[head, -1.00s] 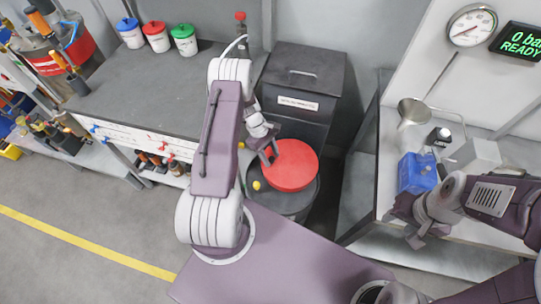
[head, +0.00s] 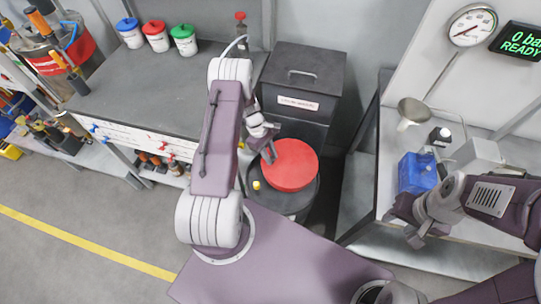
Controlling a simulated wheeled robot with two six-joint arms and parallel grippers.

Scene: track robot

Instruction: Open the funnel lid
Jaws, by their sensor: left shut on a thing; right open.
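A round red lid (head: 291,170) lies over the black drum-like funnel (head: 290,203) in the middle of the head view. The funnel's dark rim shows in front of and to the left of the lid. My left gripper (head: 269,154) is at the lid's upper left edge and is shut on it; the fingertips are small, so the exact contact point is hard to see. Whether the lid is raised or flat is unclear. My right gripper (head: 416,238) is open and empty, beside the right bench, away from the lid.
A dark bin (head: 304,75) with a handle stands behind the funnel. A grey workbench (head: 150,85) with three lidded tubs is at left. The right bench holds a blue box (head: 417,173), a small dark bottle (head: 440,137) and a lamp-like cone (head: 413,110). Open floor lies at lower left.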

